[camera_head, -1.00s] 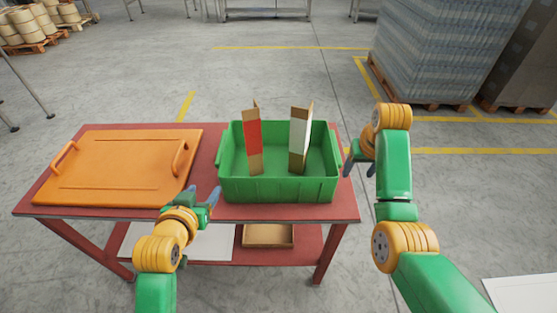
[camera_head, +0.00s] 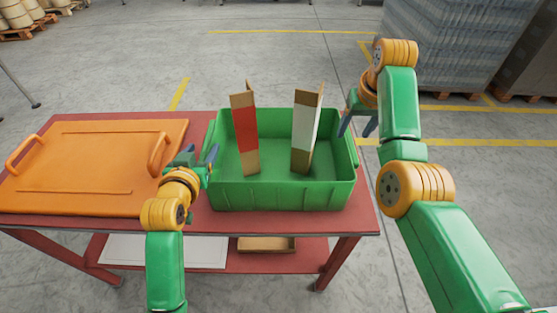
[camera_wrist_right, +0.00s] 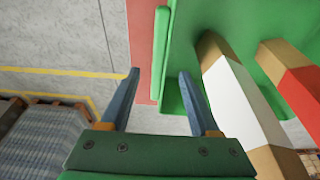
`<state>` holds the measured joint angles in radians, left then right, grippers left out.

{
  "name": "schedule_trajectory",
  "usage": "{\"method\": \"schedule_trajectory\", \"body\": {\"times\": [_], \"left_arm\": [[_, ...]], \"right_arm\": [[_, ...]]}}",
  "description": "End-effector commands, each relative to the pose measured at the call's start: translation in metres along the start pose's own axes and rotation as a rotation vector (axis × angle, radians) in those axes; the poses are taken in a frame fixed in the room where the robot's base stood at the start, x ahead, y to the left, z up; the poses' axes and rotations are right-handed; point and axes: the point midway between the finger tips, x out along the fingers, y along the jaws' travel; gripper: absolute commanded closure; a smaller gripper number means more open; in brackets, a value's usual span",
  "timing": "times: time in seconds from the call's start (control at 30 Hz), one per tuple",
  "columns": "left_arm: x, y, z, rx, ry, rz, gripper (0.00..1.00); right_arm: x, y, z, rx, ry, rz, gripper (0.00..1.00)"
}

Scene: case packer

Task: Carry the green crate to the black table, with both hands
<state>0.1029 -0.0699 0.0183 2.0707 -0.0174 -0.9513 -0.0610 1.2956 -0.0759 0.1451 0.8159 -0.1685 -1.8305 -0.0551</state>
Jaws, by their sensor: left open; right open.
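The green crate (camera_head: 285,194) stands on the right part of the red table (camera_head: 200,218). Two cardboard pieces stand in it, one with a red face (camera_head: 244,130) and one with a white face (camera_head: 304,130). My left gripper (camera_head: 201,156) is open and empty beside the crate's left wall, near the orange lid. My right gripper (camera_head: 357,128) is open beside the crate's right wall, near its rim. In the right wrist view the fingers of my right gripper (camera_wrist_right: 160,90) point at the crate's edge (camera_wrist_right: 161,50). No black table is in view.
An orange lid (camera_head: 85,165) with two handles lies on the table left of the crate. A cardboard tray (camera_head: 266,244) and a white sheet (camera_head: 165,250) lie on the lower shelf. Wrapped pallet stacks (camera_head: 440,50) stand at the back right. The floor behind the table is clear.

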Motion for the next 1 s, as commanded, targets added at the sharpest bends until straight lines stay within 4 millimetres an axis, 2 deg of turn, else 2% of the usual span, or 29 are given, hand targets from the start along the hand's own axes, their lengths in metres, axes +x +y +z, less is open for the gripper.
{"method": "schedule_trajectory", "body": {"times": [0.1,0.3,0.43,0.67,0.7,0.73,0.9,0.93,1.0], "left_arm": [[0.021,0.0,0.0,0.0,-0.001,0.0,0.38],[0.047,0.0,0.0,0.0,-0.001,0.0,0.38],[0.053,0.0,0.0,0.0,-0.001,0.0,0.38],[0.054,0.0,0.0,0.0,0.0,0.0,0.38],[0.054,0.0,0.0,0.0,0.0,0.0,0.4],[0.054,0.0,0.0,0.0,0.0,0.0,0.48],[0.054,0.0,0.0,0.0,-0.001,0.0,0.94],[0.054,0.0,0.0,0.0,-0.001,0.0,1.0],[0.054,0.0,0.0,0.0,-0.001,0.0,1.0]], "right_arm": [[0.021,0.0,0.001,0.0,-0.006,0.0,0.38],[0.047,0.001,0.001,0.0,-0.004,0.001,0.38],[0.054,0.0,0.001,0.0,-0.001,0.001,0.38],[0.054,0.0,0.0,0.0,0.0,0.001,0.38],[0.054,0.0,0.0,0.0,0.0,0.001,0.4],[0.054,0.0,0.0,0.0,0.0,0.001,0.48],[0.054,0.0,0.0,0.0,0.0,0.001,0.94],[0.054,0.0,0.0,0.0,0.0,0.001,1.0],[0.054,0.0,0.0,0.0,0.0,0.001,1.0]]}}
